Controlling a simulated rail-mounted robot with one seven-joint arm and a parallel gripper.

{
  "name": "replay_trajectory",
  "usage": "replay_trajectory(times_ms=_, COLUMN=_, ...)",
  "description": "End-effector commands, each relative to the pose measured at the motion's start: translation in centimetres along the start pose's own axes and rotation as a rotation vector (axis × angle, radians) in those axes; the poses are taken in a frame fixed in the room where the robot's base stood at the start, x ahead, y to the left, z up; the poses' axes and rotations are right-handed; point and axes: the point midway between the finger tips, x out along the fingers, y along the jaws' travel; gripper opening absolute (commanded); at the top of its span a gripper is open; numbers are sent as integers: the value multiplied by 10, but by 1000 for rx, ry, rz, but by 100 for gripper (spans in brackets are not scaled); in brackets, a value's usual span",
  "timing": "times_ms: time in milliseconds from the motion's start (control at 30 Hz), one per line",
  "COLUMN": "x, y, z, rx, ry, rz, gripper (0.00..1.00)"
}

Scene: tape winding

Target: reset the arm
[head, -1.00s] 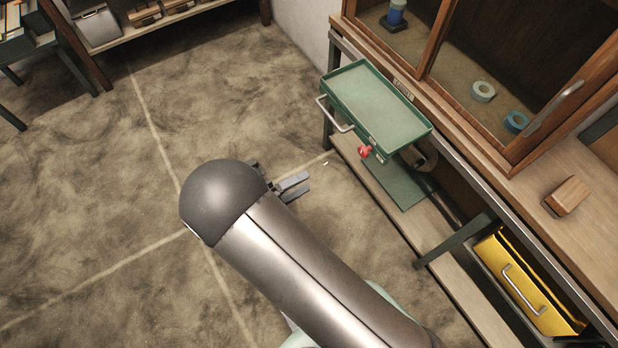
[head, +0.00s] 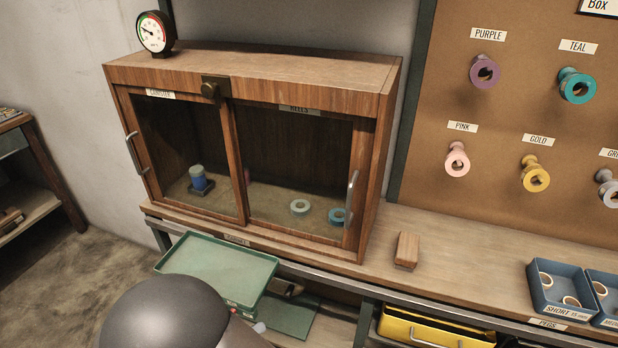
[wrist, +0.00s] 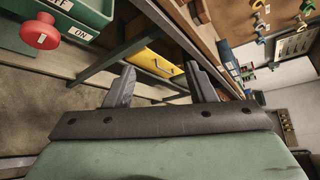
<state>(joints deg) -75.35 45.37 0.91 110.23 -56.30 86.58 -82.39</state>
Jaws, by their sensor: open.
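My gripper (wrist: 157,88) shows in the wrist view with its two grey fingers apart and nothing between them. In the head view only my dark rounded arm link shows at the bottom, and the gripper itself is out of sight there. In the wrist view a red knob (wrist: 41,33) on a green box with an ON label is at the upper left, apart from the fingers. A yellow drawer (wrist: 156,62) is beyond the fingers.
A wooden cabinet (head: 250,65) with glass doors stands on the bench (head: 470,255). A green tray (head: 215,268) juts out below it. A wooden block (head: 407,250) and blue bins (head: 562,290) are on the bench. Tape spools hang on the pegboard (head: 520,110).

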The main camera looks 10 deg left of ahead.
Motion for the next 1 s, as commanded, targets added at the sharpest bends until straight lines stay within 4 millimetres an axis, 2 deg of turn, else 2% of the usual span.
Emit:
replay_trajectory(times_ms=33, x=31, y=-33, z=4, rx=156, ry=145, rz=1, gripper=50)
replay_trajectory(times_ms=100, x=66, y=-72, z=-2, rx=397, ry=343, rz=-14, gripper=50)
replay_trajectory(times_ms=200, x=105, y=-123, z=-22, rx=757, ry=613, rz=-78, gripper=50)
replay_trajectory(times_ms=300, x=130, y=-169, z=-48, rx=1134, ry=864, rz=-190, gripper=50)
replay_trajectory(times_ms=400, x=144, y=-208, z=-75, rx=1522, ry=1094, rz=-349, gripper=50)
replay_trajectory(times_ms=500, x=149, y=-238, z=-100, rx=1904, ry=1296, rz=-550, gripper=50)
replay_trajectory(times_ms=600, x=149, y=-259, z=-118, rx=2237, ry=1452, rz=-763, gripper=50)
replay_trajectory(times_ms=700, x=148, y=-272, z=-130, rx=2486, ry=1556, rz=-951, gripper=50)
replay_trajectory(times_ms=733, x=148, y=-275, z=-132, rx=-2522, ry=-1565, rz=989, gripper=50)
replay_trajectory(times_ms=833, x=148, y=-280, z=-136, rx=-2387, ry=-1456, rz=991, gripper=50)
replay_trajectory(times_ms=1000, x=147, y=-282, z=-138, rx=-2325, ry=-1408, rz=993, gripper=50)
